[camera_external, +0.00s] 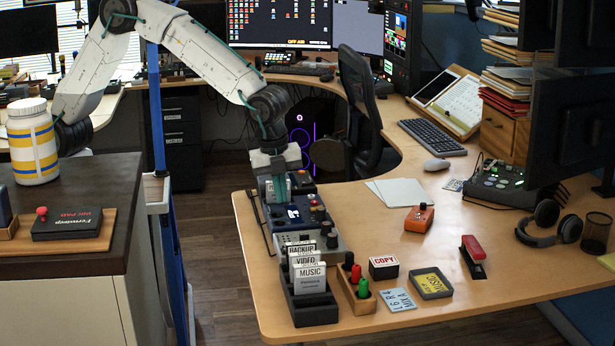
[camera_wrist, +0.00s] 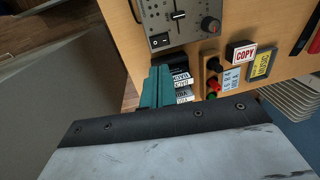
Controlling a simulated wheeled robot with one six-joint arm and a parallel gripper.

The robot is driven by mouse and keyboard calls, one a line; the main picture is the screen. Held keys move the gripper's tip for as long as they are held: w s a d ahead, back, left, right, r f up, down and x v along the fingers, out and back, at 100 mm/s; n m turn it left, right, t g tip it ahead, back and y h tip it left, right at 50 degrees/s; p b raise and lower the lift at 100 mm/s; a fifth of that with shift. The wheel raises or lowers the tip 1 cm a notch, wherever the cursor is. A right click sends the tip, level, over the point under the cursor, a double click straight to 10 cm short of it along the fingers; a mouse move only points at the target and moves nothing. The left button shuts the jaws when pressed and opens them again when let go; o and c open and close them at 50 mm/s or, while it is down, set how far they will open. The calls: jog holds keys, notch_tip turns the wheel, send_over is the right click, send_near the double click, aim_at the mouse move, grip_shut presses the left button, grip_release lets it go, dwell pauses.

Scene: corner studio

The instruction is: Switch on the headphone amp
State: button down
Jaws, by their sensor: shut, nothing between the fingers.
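My gripper (camera_external: 281,198) points down over the row of small devices at the left edge of the wooden desk. Its teal fingers (camera_wrist: 156,84) are shut with nothing between them. A dark blue box (camera_external: 292,214) with small knobs lies just below the fingertips; I cannot tell whether they touch it. In front of it stands a grey box (camera_external: 296,238) with dark knobs. The wrist view shows a grey box (camera_wrist: 193,25) with a slider, a red-tipped knob and a small black rocker switch (camera_wrist: 160,41). I cannot tell for certain which box is the headphone amp.
A dark card holder (camera_external: 312,313) and a tray with red and green stamps (camera_external: 360,297) stand at the front. An orange pedal (camera_external: 419,218) and a COPY stamp (camera_external: 383,267) are to the right. Headphones (camera_external: 545,222) lie far right.

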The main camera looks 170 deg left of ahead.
jog(key=shift+d+r, duration=0.1)
jog(key=shift+r, duration=0.85)
jog(key=shift+a, duration=0.7)
jog(key=f, duration=0.4)
jog(key=a+f, duration=0.1)
jog(key=f, duration=0.9)
jog(key=shift+a, duration=0.35)
